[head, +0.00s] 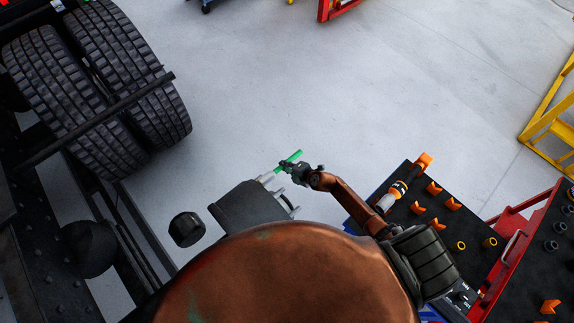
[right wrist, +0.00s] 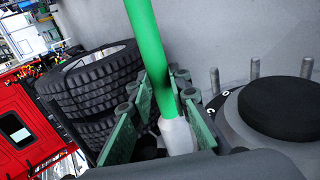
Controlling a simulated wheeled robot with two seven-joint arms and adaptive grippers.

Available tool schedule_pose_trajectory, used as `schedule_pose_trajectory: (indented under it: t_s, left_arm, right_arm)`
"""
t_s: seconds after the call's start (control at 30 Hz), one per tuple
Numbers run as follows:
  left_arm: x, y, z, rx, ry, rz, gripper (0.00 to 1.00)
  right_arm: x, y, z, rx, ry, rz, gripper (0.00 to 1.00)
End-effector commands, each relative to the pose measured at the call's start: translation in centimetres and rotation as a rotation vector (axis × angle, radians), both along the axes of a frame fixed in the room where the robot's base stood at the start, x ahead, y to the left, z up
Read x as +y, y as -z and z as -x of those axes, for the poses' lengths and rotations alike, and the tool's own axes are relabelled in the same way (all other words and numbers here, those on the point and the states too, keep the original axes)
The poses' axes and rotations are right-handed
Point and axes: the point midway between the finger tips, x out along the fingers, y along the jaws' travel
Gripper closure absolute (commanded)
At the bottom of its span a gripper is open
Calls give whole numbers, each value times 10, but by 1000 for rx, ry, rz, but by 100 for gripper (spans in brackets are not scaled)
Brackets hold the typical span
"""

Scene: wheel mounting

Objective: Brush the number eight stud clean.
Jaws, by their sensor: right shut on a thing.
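My right gripper (head: 286,167) is shut on a brush-like tool with a green handle (head: 293,157). In the right wrist view the green rod (right wrist: 150,40) stands between the fingers of the gripper (right wrist: 160,125), with a pale grey section (right wrist: 177,136) below. The wheel hub (head: 245,207) is under and beside the gripper, with several pale studs at its edge. In the right wrist view, grey studs (right wrist: 254,67) ring a dark round cap (right wrist: 282,106). The number eight stud cannot be told apart. The tool's working end and any contact are hidden. My left gripper is not in view.
Truck tyres (head: 125,70) and a dark frame fill the left side. A black cart top (head: 405,205) with orange holders and a bottle-like item (head: 390,198) stands at right. A red cart (head: 513,230) and yellow steps (head: 550,120) lie beyond.

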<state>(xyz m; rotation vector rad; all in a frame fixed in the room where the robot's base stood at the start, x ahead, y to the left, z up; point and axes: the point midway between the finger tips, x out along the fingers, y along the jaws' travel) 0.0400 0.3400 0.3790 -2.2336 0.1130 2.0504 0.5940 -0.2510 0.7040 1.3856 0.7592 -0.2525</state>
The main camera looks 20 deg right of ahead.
Motion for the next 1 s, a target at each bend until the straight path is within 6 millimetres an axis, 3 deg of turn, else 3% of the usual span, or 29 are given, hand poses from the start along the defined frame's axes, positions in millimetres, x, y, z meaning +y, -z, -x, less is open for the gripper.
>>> schedule_pose_trajectory:
  t_s: [0.27,1.0]
  left_arm:
    - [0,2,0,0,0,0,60]
    - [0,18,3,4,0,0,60]
  right_arm:
    - [-3,1,-1,0,1,-1,100]
    - [-43,1,-15,0,1,1,100]
